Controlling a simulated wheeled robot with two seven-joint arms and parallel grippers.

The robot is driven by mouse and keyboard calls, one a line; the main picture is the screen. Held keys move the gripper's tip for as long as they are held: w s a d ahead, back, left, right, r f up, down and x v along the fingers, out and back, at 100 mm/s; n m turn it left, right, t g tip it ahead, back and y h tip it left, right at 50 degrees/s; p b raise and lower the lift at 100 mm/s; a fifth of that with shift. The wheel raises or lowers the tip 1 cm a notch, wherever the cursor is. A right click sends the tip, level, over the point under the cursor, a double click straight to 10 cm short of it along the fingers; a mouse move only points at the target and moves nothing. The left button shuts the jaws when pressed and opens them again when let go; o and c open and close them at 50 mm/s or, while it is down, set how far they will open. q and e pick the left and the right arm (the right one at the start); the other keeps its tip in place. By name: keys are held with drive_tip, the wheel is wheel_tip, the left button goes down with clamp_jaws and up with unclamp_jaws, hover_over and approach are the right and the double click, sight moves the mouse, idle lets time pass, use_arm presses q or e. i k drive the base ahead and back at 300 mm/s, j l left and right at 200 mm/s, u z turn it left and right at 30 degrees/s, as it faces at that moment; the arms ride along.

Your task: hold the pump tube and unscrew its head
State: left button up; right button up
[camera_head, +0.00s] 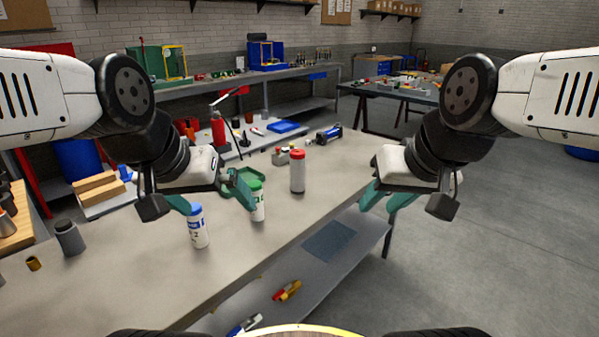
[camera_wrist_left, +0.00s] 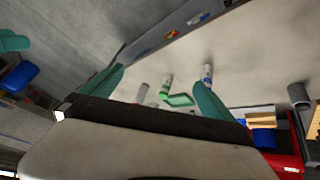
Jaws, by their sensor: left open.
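Three white tubes stand upright on the workbench: a blue-capped tube (camera_head: 198,228), a green-capped tube (camera_head: 257,203) and a red-capped tube (camera_head: 297,172). I cannot tell which one is the pump tube. My right gripper (camera_head: 386,199) hangs open and empty by the bench's right edge, right of the red-capped tube.
A green tray (camera_head: 236,186) lies behind the green-capped tube. A grey cylinder (camera_head: 69,237) and small brass part (camera_head: 34,263) stand at the left. A red bottle (camera_head: 218,133) and blue tray (camera_head: 287,127) are farther back. The bench front (camera_head: 130,280) is clear.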

sight(297, 167)
drive_tip(key=i+l+u, duration=0.1)
drive_tip(key=u, duration=0.95)
drive_tip(key=l+u, duration=0.35)
drive_tip(key=l, duration=0.25)
drive_tip(key=l+u, duration=0.35)
drive_tip(key=l, duration=0.25)
drive_tip(key=k+l+u, duration=0.2)
drive_tip(key=l+u, duration=0.15)
drive_tip(key=l, duration=1)
drive_tip(key=k+l, duration=0.1)
drive_tip(key=l, duration=1.35)
drive_tip(key=k+u, duration=0.05)
